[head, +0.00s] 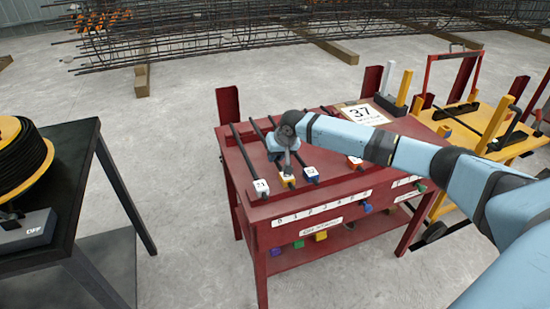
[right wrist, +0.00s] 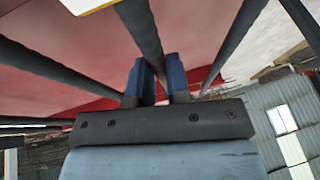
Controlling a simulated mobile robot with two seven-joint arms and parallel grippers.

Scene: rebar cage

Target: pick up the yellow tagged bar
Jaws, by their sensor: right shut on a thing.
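The yellow tagged bar is a dark rod on the red rack; its yellow and white tag (head: 288,181) shows at the near end in the head view. My right gripper (head: 287,162) reaches down over this bar just behind the tag and hides part of it. In the right wrist view the two blue fingers of my right gripper (right wrist: 158,75) are shut on either side of a dark bar (right wrist: 142,28). I cannot tell whether the bar is lifted off the rack. My left gripper is not in view.
A black table (head: 80,190) is at left, a yellow cart (head: 465,135) at right.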

